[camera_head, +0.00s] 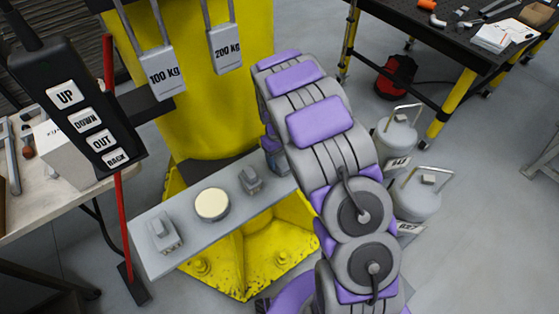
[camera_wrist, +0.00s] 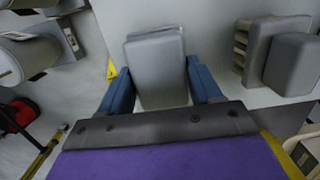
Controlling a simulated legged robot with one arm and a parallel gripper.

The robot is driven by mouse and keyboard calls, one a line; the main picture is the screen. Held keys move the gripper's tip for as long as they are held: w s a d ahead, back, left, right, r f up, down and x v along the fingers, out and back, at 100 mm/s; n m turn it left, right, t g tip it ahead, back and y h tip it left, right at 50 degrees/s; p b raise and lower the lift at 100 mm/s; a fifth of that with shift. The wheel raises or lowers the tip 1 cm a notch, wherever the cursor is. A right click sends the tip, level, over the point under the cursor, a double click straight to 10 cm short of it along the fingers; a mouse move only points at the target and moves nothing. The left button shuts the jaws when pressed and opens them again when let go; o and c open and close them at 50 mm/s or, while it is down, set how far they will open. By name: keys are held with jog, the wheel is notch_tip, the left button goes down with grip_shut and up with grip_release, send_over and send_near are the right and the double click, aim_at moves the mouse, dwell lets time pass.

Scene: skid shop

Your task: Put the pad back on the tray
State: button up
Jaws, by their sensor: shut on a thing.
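The pad (camera_wrist: 155,65) is a grey block with a slightly lighter top end, between the two blue fingers of my gripper (camera_wrist: 157,88) in the wrist view. My gripper is shut on it. The tray is a narrow grey shelf (camera_head: 185,237) in front of the yellow column in the head view; its pale surface also shows behind the pad in the wrist view (camera_wrist: 211,30). My gripper is at the tray's right end, mostly hidden by my arm in the head view. I cannot tell whether the pad touches the tray.
On the tray are a grey block (camera_head: 250,180), a cream disc (camera_head: 212,204) and another grey block (camera_head: 162,234). A grey block (camera_wrist: 293,64) is close right of my gripper. A pendant (camera_head: 85,120) hangs at left; canisters (camera_head: 415,195) stand right of my arm.

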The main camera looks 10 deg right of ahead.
jog(key=shift+f, duration=0.7)
jog(key=shift+c, duration=0.4)
jog(key=shift+a, duration=0.15)
jog(key=o, duration=1)
jog(key=shift+a, duration=0.2)
jog(key=shift+d, duration=0.15)
jog(key=shift+r, duration=0.2)
